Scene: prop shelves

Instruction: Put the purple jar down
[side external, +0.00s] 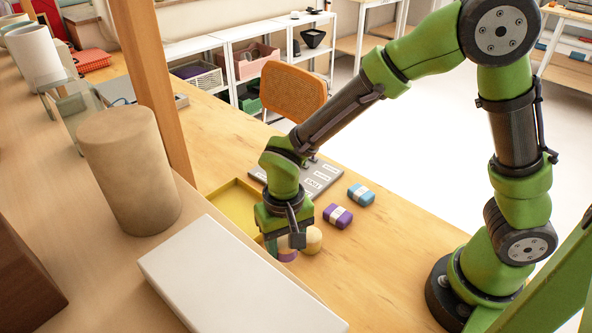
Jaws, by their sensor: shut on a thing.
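My gripper (288,238) points down low over the wooden table, at the front right corner of the yellow tray. It is shut on the purple jar (288,256), of which only a pale and purple part shows below the fingers. The shelf edge and the fingers hide the rest, so I cannot tell whether its base touches the table. A cream and tan round jar (313,240) stands just right of the gripper.
A yellow tray (235,200) lies left of the gripper. A purple and white block (337,215) and a blue and white block (361,195) lie to the right. A grey labelled board (318,182) lies behind. A tan cylinder (130,170) and white box (235,285) stand on the near shelf.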

